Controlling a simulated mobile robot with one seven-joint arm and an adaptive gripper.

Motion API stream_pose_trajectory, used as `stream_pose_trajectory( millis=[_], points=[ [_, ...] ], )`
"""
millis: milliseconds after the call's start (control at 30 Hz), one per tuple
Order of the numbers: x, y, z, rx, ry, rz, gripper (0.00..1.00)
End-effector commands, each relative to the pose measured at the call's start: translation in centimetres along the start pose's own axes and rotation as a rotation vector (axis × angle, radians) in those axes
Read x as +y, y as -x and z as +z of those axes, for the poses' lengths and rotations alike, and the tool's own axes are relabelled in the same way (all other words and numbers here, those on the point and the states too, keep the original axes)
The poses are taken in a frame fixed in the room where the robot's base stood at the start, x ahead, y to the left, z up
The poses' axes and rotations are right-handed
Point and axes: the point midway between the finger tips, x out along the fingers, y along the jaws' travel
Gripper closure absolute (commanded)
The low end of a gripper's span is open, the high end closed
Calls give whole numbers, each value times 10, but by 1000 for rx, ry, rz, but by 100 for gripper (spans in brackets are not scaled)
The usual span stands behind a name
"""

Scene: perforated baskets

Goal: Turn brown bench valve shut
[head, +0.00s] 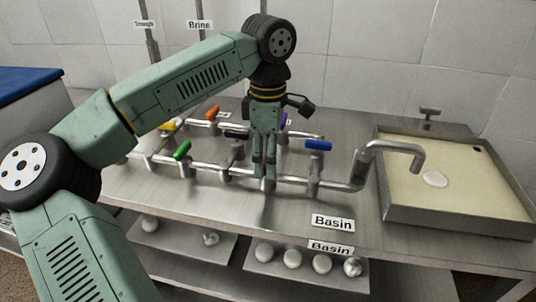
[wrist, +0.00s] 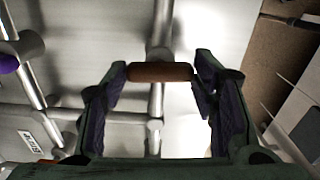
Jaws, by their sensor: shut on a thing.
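The brown valve handle (wrist: 160,72) lies between the fingers of my gripper (wrist: 161,78) in the wrist view. The fingertips are at its two ends, and the gripper is shut on it. The handle lies crosswise to the metal pipe (wrist: 155,135) that shows beneath it. In the head view my gripper (head: 264,170) points down over the front pipe (head: 219,175) on the bench and hides the brown handle.
Close by on the pipes are a blue handle (head: 318,145), a green one (head: 182,150), a yellow one (head: 168,125), an orange one (head: 212,112) and a purple one (head: 285,119). A spout (head: 405,151) reaches over the basin (head: 460,216) at right. The front bench top is clear.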

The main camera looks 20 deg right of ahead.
Motion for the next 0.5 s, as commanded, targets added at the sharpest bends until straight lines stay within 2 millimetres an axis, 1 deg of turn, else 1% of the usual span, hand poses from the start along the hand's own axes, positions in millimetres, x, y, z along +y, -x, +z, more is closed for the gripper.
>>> stream_pose_trajectory(
  millis=[200, 500],
  points=[
    [0, 1, 0, -1, -63, 2, 75],
    [0, 1, 0, -1, -84, 2, 75]
  ],
)
